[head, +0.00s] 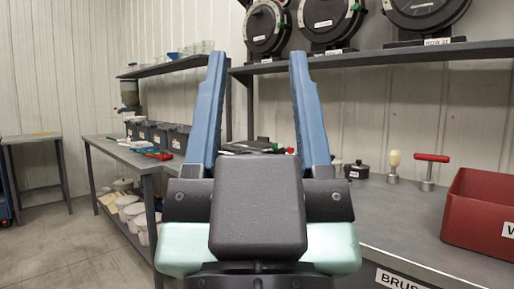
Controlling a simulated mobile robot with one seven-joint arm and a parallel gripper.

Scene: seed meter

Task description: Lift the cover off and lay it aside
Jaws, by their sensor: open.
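My gripper (258,56) stands large in the middle of the head view. Its two blue fingers point up and away from me, wide apart, with nothing between them. Behind its dark palm, a low dark object (257,145) with bits of green and red shows on the bench; most of it is hidden, and I cannot tell whether it bears the cover. Round black meters stand on the upper shelf: one at the left (267,27), one in the middle (327,18) and one cut off at the right (424,8). No loose cover can be made out.
A red bin (482,215) stands at the bench's right. A red-handled tool (430,170), a cream-knobbed tool (393,167) and a small black pot (357,170) stand at the back. The grey bench (400,225) is clear in front. Dark bins (159,135) line the left bench.

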